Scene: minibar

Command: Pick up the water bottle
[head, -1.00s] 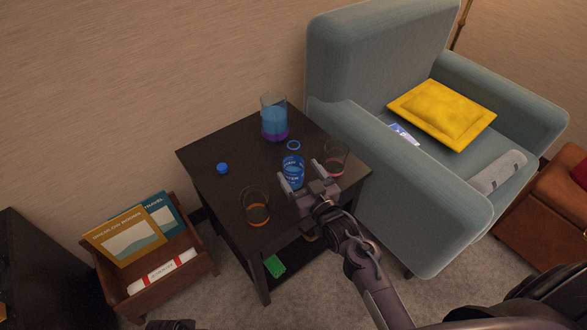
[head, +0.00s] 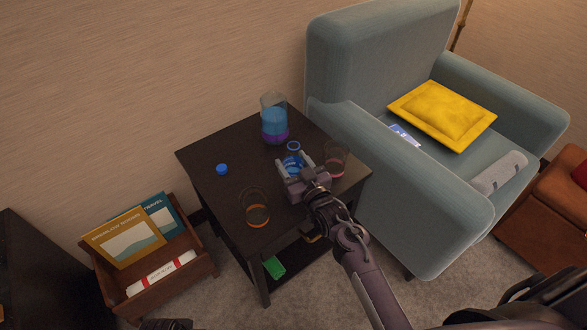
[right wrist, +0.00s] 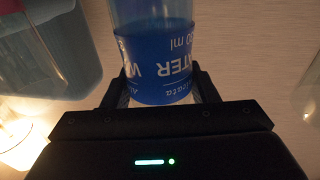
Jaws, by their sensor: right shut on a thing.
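The water bottle (head: 292,163) stands upright on the dark side table (head: 213,190). A dark piece at the bottom edge of the head view, perhaps my left gripper (head: 166,324), is too cut off to read.
A tall glass with blue and purple (head: 273,120) stands behind the bottle. A glass with pink (head: 335,160) is close on its right. A glass with orange (head: 257,212) and a blue cap (head: 222,169) are to the left. An armchair (head: 400,225) borders the table.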

